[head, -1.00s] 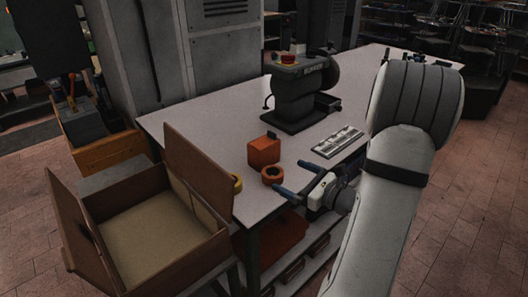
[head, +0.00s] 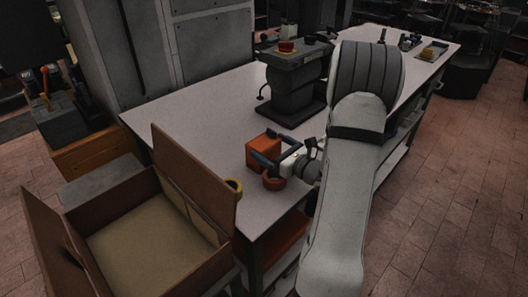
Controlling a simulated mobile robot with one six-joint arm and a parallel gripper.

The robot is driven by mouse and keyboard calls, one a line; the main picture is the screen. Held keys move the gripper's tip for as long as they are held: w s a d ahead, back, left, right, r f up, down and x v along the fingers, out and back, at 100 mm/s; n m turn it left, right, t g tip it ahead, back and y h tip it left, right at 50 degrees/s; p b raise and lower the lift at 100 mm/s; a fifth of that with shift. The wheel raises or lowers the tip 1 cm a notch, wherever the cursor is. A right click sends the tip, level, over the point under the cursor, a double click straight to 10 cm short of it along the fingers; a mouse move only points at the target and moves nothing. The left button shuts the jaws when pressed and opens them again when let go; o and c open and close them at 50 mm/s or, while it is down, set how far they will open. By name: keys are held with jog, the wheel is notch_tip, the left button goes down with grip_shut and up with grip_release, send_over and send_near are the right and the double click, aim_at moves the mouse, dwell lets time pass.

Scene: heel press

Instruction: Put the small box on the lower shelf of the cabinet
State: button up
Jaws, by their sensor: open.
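The small box is likely the orange cube (head: 259,151) on the white table, near its front left corner. My gripper (head: 262,149) is open at the box, coming from the right. Its dark blue fingers overlap the box in the picture; I cannot tell whether they straddle it or touch it. A tall grey metal cabinet (head: 215,45) stands behind the table at the left; no open shelf shows in it. An open space with an orange-red item (head: 290,238) shows under the table.
A dark press (head: 292,85) stands behind the box. The table (head: 190,110) is clear left of the press.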

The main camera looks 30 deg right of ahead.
aim_at(258, 138)
jog(key=shift+r+p+x, duration=0.15)
jog(key=shift+p+x, duration=0.4)
jog(key=shift+x, duration=0.8)
jog(key=shift+r+p+x, duration=0.1)
jog(key=shift+p+x, duration=0.4)
jog(key=shift+x, duration=0.85)
jog(key=shift+a, duration=0.1)
jog(key=shift+c, duration=0.2)
jog(key=shift+r, duration=0.1)
jog(key=c, duration=1)
